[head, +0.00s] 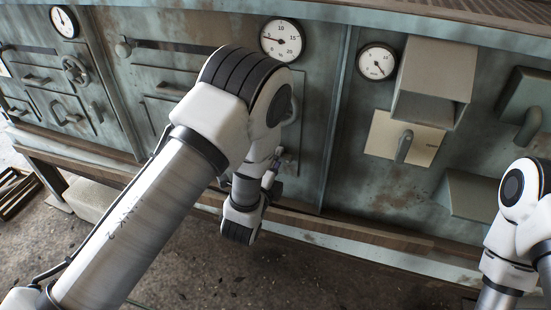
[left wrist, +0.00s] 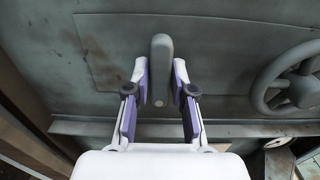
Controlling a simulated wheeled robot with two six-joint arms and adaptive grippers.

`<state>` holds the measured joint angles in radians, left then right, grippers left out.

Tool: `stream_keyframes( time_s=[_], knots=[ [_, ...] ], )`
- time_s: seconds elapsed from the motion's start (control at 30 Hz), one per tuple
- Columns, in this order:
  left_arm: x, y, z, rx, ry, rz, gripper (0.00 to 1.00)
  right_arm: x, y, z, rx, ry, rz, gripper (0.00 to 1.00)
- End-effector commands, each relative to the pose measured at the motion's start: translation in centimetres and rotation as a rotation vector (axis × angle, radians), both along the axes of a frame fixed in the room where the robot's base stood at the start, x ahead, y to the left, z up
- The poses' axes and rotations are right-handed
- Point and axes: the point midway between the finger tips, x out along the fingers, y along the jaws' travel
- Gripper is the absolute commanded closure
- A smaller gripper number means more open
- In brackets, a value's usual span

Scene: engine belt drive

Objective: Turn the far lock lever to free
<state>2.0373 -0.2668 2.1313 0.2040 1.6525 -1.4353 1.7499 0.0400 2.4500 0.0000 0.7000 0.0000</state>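In the left wrist view a grey rounded lever (left wrist: 160,60) stands upright in the picture, in front of a flat panel plate (left wrist: 108,45). My left gripper (left wrist: 160,88) is open, with one purple-padded finger on each side of the lever's lower end. A narrow gap shows between the lever and each pad. In the head view my left arm hides the gripper's fingers and the lever between them. Another grey lever (head: 404,147) hangs on a pale plate (head: 382,140) under a box-shaped hood. My right gripper is out of view; only part of my right arm shows.
A spoked handwheel (left wrist: 290,85) is close to the right of the gripper in the left wrist view. In the head view the panel carries dials (head: 281,40), a hood (head: 433,80) and another handwheel (head: 75,69). A ledge (head: 350,232) runs along its foot.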

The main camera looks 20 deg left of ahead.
Motion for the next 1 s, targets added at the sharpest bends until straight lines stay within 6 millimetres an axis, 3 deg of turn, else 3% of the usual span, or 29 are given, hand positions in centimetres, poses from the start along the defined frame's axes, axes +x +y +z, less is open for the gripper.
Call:
stream_keyframes(
  time_s=[0.33,0.47,0.8,1.0],
  knots=[
    [0.0,0.0,0.0,0.0,0.0,0.0,0.54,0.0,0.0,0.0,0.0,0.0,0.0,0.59],
    [-1.0,0.0,-0.1,0.0,0.002,0.0,0.54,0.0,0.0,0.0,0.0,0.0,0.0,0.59],
    [-9.1,0.2,-0.2,0.003,0.007,-0.002,0.54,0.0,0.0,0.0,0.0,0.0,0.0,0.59],
    [-11.8,0.3,0.0,0.0,0.006,0.002,0.54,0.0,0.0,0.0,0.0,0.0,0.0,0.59]
  ],
)
